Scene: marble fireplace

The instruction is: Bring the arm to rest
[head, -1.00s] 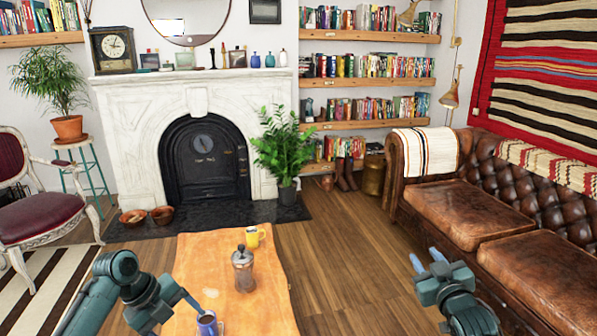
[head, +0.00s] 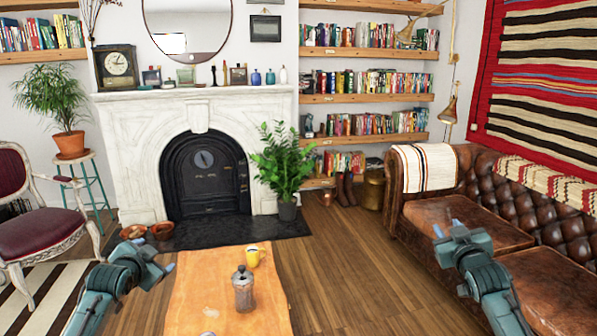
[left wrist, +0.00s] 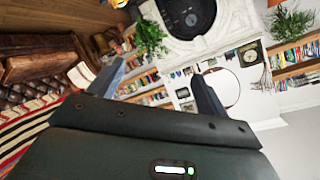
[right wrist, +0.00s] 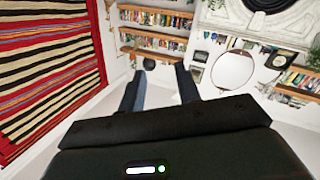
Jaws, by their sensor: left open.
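My left gripper (head: 155,254) is over the left edge of the wooden table, its fingers apart and empty. In the left wrist view its two fingers (left wrist: 160,85) show a wide gap with only the distant room between them. My right gripper (head: 447,227) is raised in front of the brown leather sofa, pointing up and away. In the right wrist view its fingers (right wrist: 161,85) are apart by a narrower gap, with nothing between them. Both grippers appear clear of any object.
Only a bit of rim shows at the bottom edge. The leather sofa (head: 430,215) stands at right, a red chair (head: 40,225) at left. Wooden floor (head: 350,280) lies open between table and sofa.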

